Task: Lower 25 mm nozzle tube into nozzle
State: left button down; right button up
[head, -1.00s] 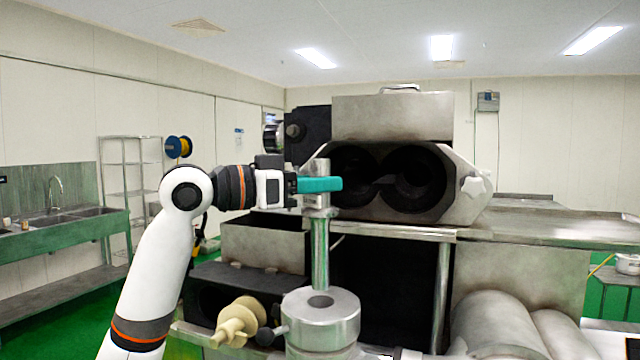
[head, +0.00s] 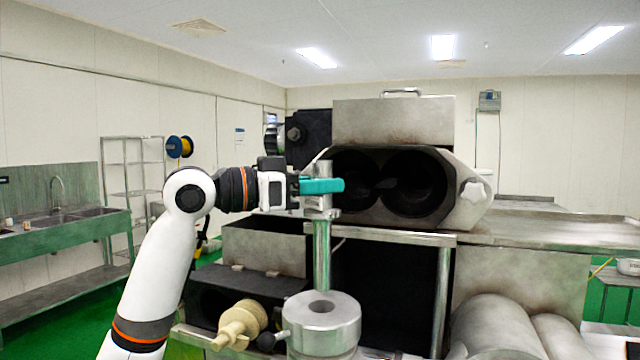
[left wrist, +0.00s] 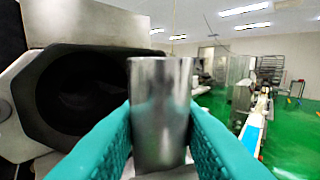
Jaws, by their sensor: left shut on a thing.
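A shiny metal tube (head: 321,250) stands upright in my left gripper (head: 322,186), whose teal fingers are shut on its upper part. The tube also shows between the two fingers (left wrist: 160,130) in the left wrist view, where its upper end (left wrist: 160,75) rises above them. The nozzle (head: 325,330) is a thick metal cylinder with a round hole in its top, below the gripper. The tube's lower end shows just above or behind the nozzle's far rim, and the hole looks empty. I cannot tell the exact gap. My right gripper is not in view.
The encrusting machine (head: 395,120) with two dark round openings stands behind the tube. A cream-coloured part (head: 240,322) and a dark knob (head: 266,340) sit left of the nozzle. Metal rollers (head: 500,325) lie at the lower right. A steel table (head: 560,232) extends right.

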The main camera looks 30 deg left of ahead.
aim_at(320, 288)
pick_arm(q)
jog(key=shift+f, duration=0.2)
jog(key=shift+f+b, duration=0.6)
jog(key=shift+b, duration=0.1)
jog(key=shift+f+b, duration=1.6)
jog(key=shift+f, duration=0.6)
jog(key=shift+f+b, duration=3.85)
jog(key=shift+f, duration=0.75)
